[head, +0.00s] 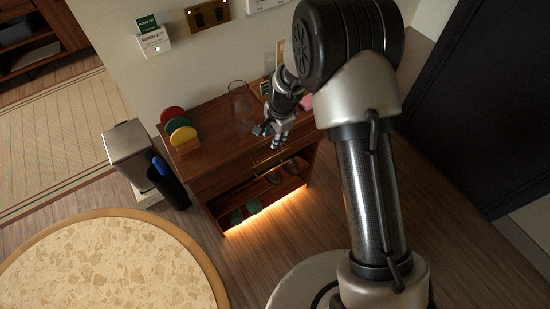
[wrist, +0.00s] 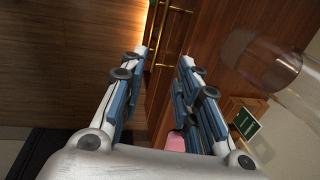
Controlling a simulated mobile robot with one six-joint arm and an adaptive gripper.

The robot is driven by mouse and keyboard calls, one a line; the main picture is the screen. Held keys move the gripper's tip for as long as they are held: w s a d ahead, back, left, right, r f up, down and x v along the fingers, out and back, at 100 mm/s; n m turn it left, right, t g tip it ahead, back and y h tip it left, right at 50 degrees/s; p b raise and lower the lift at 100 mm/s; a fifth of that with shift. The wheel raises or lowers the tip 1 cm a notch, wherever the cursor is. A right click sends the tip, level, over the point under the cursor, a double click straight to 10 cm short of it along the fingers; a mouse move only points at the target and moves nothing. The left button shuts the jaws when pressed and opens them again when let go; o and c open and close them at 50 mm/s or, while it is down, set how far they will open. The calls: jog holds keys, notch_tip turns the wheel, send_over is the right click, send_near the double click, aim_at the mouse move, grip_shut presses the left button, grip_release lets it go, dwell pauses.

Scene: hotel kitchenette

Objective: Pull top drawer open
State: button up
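The wooden cabinet (head: 215,152) stands against the wall, and its drawer front (head: 215,184) faces the room. A thin brass handle (head: 269,156) runs along the upper drawer front; brass bars (wrist: 163,35) also show in the wrist view, beyond and between my fingertips. My gripper (head: 270,137) is above the cabinet's front edge, close to the handle. In the wrist view my gripper (wrist: 164,57) is open, its two fingers apart with nothing clearly held. I cannot tell whether a finger touches the handle. The drawer looks closed.
A clear glass vessel (head: 240,103) and a rack of coloured discs (head: 178,130) stand on the cabinet top. A lit open shelf (head: 262,203) lies below. A grey bin (head: 131,150) and round table (head: 110,265) are left. Floor before the cabinet is clear.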

aim_at(269, 158)
jog(key=b+x, duration=0.4)
jog(key=x, duration=1.3)
jog(key=shift+d+f, duration=0.1)
jog(key=shift+f, duration=0.2)
jog(key=shift+c, duration=0.5)
grip_shut()
